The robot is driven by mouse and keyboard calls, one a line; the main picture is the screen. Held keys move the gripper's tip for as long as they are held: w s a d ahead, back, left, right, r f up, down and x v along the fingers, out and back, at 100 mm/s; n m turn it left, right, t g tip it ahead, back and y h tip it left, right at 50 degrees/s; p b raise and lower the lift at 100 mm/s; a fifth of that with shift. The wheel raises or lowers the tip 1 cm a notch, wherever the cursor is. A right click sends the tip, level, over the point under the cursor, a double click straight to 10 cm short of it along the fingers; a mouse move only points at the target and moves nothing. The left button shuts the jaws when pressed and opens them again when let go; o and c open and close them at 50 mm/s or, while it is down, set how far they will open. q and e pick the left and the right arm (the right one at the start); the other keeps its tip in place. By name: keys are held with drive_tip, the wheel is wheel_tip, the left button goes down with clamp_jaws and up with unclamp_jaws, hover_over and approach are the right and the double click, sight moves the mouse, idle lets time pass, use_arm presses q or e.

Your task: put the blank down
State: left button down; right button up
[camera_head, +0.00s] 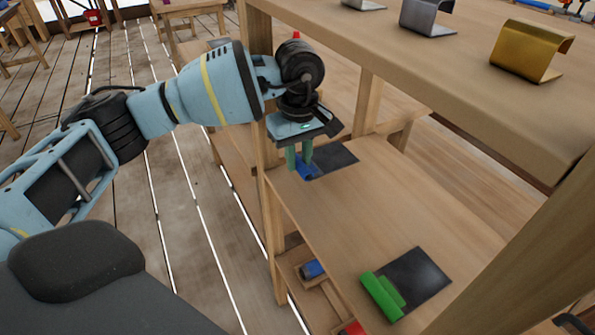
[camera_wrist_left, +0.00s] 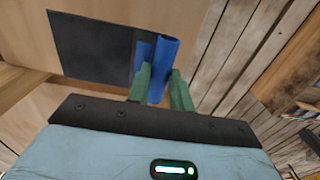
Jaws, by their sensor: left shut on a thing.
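My left gripper (camera_head: 303,168) reaches over the middle shelf with its green fingers pointing down. It is shut on a blue blank (camera_head: 306,172), a rolled piece with a flat strip along one side. In the left wrist view the blank (camera_wrist_left: 165,60) stands out between the two fingers (camera_wrist_left: 160,85). It is at the edge of a dark square mat (camera_head: 338,157); the mat also shows in the left wrist view (camera_wrist_left: 90,45). I cannot tell whether the blank touches the mat or shelf. My right gripper is not in view.
A green rolled piece (camera_head: 384,296) lies by another dark square (camera_head: 418,277) nearer on the shelf (camera_head: 370,215). The upper shelf (camera_head: 430,75) overhangs and holds grey and gold bent pieces (camera_head: 530,50). A wooden post (camera_head: 368,100) stands behind my gripper. Another blue piece (camera_head: 313,269) lies lower down.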

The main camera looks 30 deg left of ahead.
sight(298, 185)
use_arm(q)
wheel_tip(298, 185, down, 4)
drive_tip(key=shift+r, duration=0.2)
drive_tip(key=shift+w+a+f, duration=0.1)
drive_tip(key=shift+a+f, duration=0.05)
drive_tip(key=shift+f, duration=0.45)
drive_tip(key=shift+f, duration=0.1)
drive_tip(key=c, duration=1.3)
unclamp_jaws()
drive_tip(key=shift+o, duration=0.2)
drive_tip(key=shift+r, duration=3.85)
